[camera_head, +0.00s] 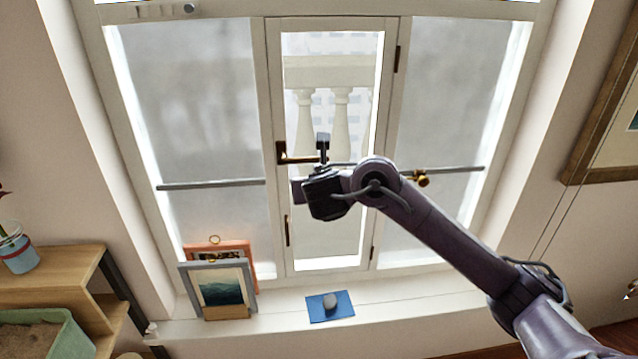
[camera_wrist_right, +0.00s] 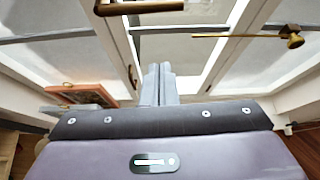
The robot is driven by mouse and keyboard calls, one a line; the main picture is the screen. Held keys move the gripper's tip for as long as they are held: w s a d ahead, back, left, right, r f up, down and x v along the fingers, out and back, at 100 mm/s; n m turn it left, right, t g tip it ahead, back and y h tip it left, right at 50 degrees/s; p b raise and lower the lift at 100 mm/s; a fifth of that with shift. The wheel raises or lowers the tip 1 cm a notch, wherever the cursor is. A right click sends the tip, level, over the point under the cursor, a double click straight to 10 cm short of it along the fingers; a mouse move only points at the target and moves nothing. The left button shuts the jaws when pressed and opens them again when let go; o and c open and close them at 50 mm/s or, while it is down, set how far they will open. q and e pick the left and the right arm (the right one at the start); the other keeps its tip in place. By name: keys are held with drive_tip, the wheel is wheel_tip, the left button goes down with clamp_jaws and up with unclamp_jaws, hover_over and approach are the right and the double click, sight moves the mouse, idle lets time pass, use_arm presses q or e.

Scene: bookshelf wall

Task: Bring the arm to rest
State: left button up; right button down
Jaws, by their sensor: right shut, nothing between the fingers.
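My right arm (camera_head: 445,225) reaches in from the lower right of the head view, raised and bent in front of the window. In the right wrist view my right gripper (camera_wrist_right: 158,84) is shut, with its two grey fingers together and nothing between them. The fingertips cannot be made out in the head view. The gripper points toward the window and appears clear of the brass window handle (camera_head: 284,153), which also shows at the top of the right wrist view (camera_wrist_right: 150,6). My left gripper is not in view.
Two picture frames (camera_head: 222,290) lean on the sill at the left. A blue flat item (camera_head: 344,307) with a grey round object (camera_head: 330,300) lies on the sill. A wooden shelf (camera_head: 60,268) stands at lower left. A framed picture (camera_head: 590,150) hangs at the right.

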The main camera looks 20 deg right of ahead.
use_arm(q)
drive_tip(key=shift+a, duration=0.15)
use_arm(e)
drive_tip(key=shift+d+f, duration=0.1)
